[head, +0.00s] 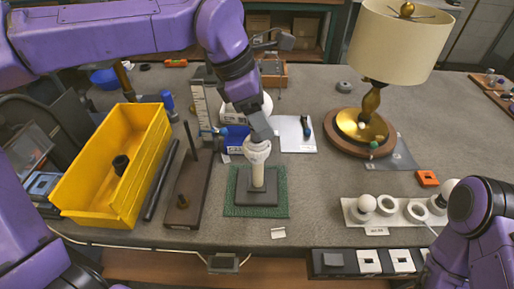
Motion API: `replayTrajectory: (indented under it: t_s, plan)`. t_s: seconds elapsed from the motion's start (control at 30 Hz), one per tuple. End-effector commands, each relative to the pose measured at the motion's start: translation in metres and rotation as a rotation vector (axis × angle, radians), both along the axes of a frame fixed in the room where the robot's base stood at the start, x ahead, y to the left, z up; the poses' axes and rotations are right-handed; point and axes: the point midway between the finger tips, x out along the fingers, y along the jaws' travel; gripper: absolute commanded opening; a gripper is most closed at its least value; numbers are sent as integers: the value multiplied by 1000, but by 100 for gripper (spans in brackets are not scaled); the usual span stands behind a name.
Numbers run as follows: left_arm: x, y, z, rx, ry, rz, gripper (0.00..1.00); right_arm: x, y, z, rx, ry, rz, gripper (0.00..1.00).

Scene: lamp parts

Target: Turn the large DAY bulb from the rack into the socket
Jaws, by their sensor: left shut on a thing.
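My left gripper (258,140) points down over the lamp stand and is shut on a whitish bulb (258,154), most of it covered by the fingers. The bulb is right at the top of the cream post (257,177), where the socket is; whether it is seated there I cannot tell. The post rises upright from a dark square base (257,198) on a green mat (281,205). The white bulb rack (378,220) at the right has a bulb (367,203) at its left end and empty rings.
A yellow bin (88,190) and a dark board with a rod (189,190) stand left of the mat. A lamp with a cream shade (400,40) stands at back right. Another white bulb (450,186) shows beside my right arm. Table between mat and rack is mostly clear.

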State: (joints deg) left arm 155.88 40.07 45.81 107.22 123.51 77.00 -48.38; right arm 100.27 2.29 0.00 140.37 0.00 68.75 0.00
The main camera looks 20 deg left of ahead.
Motion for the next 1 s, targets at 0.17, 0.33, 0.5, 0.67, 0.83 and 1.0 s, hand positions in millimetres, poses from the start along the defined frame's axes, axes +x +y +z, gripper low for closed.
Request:
replayTrajectory:
  t_s: [0.17, 0.33, 0.5, 0.67, 0.83, 1.0]
  plan:
    - [0, 0, -13, 0, 0, -1, 40, 0, 0, -9, 0, 0, 0, 43]
    - [0, 0, -18, -1, -1, -1, 40, 0, 0, -12, 0, 0, 0, 43]
    - [0, 0, -17, 0, -2, -1, 40, 0, 0, -11, 0, 0, 0, 43]
    - [0, 0, -18, 0, -2, -1, 40, 0, 0, -11, 0, 0, 0, 43]
    - [0, 0, -20, -1, -1, -1, 40, 0, 0, -12, 0, 0, 0, 43]
    - [0, 0, -22, -1, 0, 0, 40, 0, 0, -13, 0, 0, 0, 43]
